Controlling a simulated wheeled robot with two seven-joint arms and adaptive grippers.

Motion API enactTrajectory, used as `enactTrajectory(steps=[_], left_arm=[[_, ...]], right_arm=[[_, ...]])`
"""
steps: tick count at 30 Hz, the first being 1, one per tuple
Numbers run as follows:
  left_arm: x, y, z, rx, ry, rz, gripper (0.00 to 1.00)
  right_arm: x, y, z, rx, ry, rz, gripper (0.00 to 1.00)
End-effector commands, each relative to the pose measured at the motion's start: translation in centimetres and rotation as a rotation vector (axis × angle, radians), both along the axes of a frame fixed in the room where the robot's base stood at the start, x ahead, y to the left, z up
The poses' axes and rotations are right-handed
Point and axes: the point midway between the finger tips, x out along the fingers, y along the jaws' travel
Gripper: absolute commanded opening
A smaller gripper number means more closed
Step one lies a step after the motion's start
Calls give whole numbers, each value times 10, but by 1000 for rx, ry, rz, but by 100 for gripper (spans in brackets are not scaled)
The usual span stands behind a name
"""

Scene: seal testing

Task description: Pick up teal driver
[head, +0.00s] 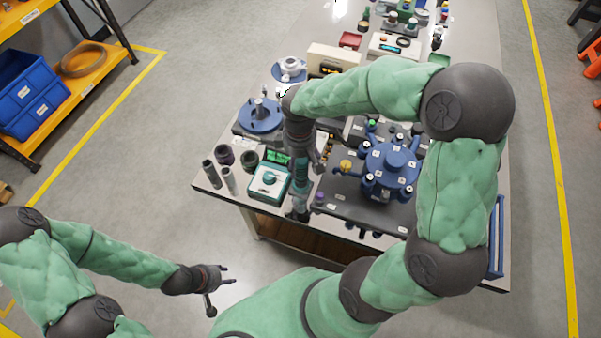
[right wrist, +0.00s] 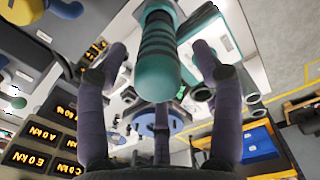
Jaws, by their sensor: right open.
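The teal driver (head: 300,177) stands near the front edge of the table, just below my right gripper (head: 304,158) in the head view. In the right wrist view its teal handle (right wrist: 157,72) with dark bands points towards the camera. The fingers of my right gripper are spread on both sides of the handle, with visible gaps. The driver's lower end is hard to make out. My left gripper (head: 222,279) is away from the table at lower left, its fingers apart and empty.
A teal-and-white device (head: 269,181) and dark cylinders (head: 211,174) stand left of the driver. A blue round fixture (head: 391,166) stands to the right. My right arm covers part of the table. Shelves with blue bins (head: 36,84) stand at far left.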

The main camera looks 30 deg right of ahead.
Motion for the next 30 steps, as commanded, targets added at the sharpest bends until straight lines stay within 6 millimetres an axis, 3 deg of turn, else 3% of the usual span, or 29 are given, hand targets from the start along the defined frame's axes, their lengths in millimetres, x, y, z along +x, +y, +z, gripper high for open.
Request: enactTrajectory(steps=[7,15,23,25,30], left_arm=[[0,0,-9,0,-1,0,40],[0,0,-29,0,-1,0,40],[0,0,-28,0,-1,0,40],[0,0,-28,0,-1,0,40],[0,0,-28,0,-1,0,40]], right_arm=[[-1,-1,-17,0,-2,-1,67],[-3,-2,-53,0,0,0,67],[-2,-2,-56,0,-2,0,67],[-2,-2,-56,0,-2,0,56],[-2,-2,-56,0,-2,-1,8]])
